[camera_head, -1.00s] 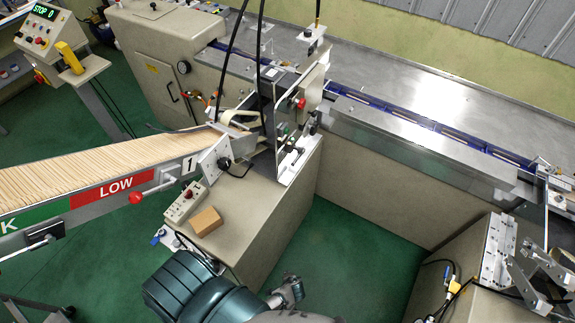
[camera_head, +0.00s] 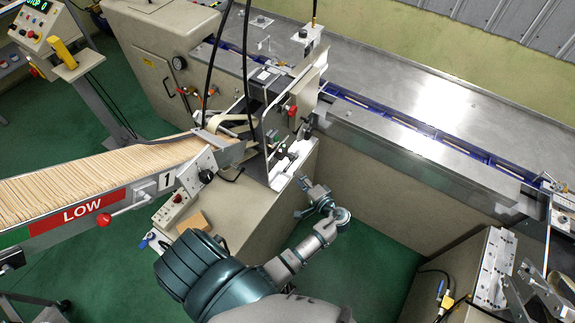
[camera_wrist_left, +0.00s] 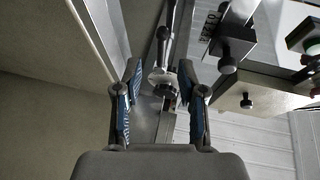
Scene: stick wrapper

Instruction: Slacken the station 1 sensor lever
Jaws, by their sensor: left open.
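Station 1 is the stick chute marked with a 1 (camera_head: 167,180), running down into the machine. A metal bracket plate (camera_head: 283,180) with small knobs and clamp parts stands at its end. I cannot tell for sure which small part is the sensor lever. My left gripper (camera_head: 304,193) is just right of and below that plate, apart from it. In the left wrist view, its blue-padded fingers (camera_wrist_left: 159,72) are open. A metal rod with a clamp-like end (camera_wrist_left: 168,45) shows beyond and between them, apparently not gripped. My right gripper is not in view.
A red-ball lever (camera_head: 104,220) sits on the chute's side by the LOW label. A small cardboard box (camera_head: 193,223) lies on the cabinet below. In the left wrist view, a black knob (camera_wrist_left: 237,50) is right of the fingers. Green floor (camera_head: 375,265) is open at right.

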